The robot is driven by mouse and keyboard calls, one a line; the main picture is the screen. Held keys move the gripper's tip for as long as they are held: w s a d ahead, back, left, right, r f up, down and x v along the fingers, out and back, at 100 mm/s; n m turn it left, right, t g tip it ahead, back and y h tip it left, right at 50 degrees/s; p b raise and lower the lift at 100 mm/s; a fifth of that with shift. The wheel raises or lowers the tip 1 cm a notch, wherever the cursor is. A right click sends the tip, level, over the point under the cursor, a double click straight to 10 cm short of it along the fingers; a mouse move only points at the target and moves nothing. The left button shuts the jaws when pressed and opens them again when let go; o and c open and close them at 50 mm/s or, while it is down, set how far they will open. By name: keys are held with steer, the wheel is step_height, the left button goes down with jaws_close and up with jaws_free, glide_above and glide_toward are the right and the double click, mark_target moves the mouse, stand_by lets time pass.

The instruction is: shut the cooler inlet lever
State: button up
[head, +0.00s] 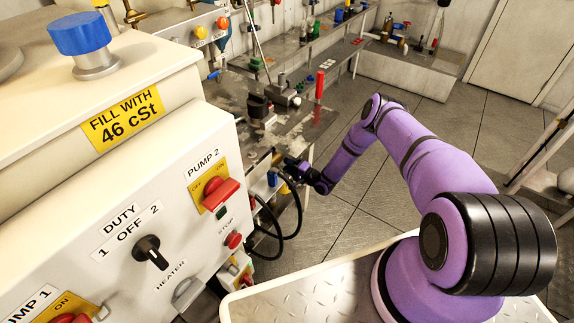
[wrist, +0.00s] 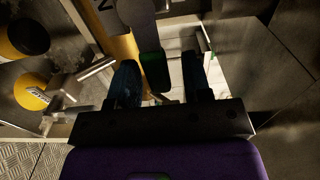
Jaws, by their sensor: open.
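My gripper (wrist: 160,68) is open, its two dark fingers apart in the wrist view. A lever with a dark grey arm and a dark green end (wrist: 154,72) reaches down from the top of that view into the gap between the fingers. It looks nearer the left finger; I cannot tell whether they touch. No readable label shows that this is the cooler inlet lever. In the head view my gripper (head: 286,172) is small and dark, beside the low equipment past the white panel's right edge. The lever cannot be made out there.
A yellow round part (wrist: 33,92) and metal rods lie left of the fingers in the wrist view. In the head view, black hoses (head: 292,222) hang just below my gripper. The white control panel (head: 120,215) stands left. Open tiled floor (head: 350,215) lies right.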

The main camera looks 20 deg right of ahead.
steer(key=v, duration=0.9)
steer(key=shift+s+d, duration=0.2)
steer(key=shift+s, duration=0.1)
